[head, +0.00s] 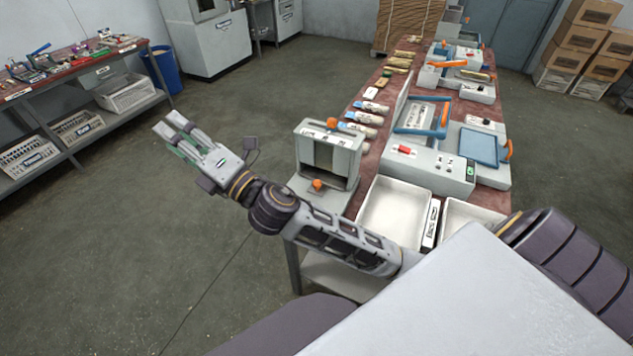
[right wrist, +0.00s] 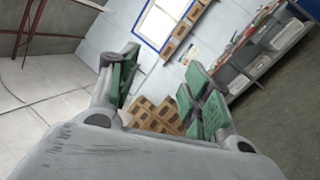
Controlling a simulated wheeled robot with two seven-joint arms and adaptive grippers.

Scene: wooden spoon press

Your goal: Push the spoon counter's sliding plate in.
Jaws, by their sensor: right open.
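A grey box-shaped device (head: 327,142) with an open front and an orange knob on top stands at the near left end of the long table; I take it to be the spoon counter. A flat grey plate (head: 325,195) with a small orange knob (head: 317,184) sticks out at its base, toward the near side. My right gripper (head: 168,122) is open and empty, over the floor well left of the counter and apart from it. Its two green-padded fingers show spread in the right wrist view (right wrist: 162,62). My left gripper is not in view.
White trays (head: 392,213) lie right of the counter. Presses with blue frames (head: 422,117), a grey control box (head: 428,165) and blue-capped tubes (head: 363,117) fill the long table (head: 377,95). A tool bench (head: 80,67) stands far left. Open floor lies between.

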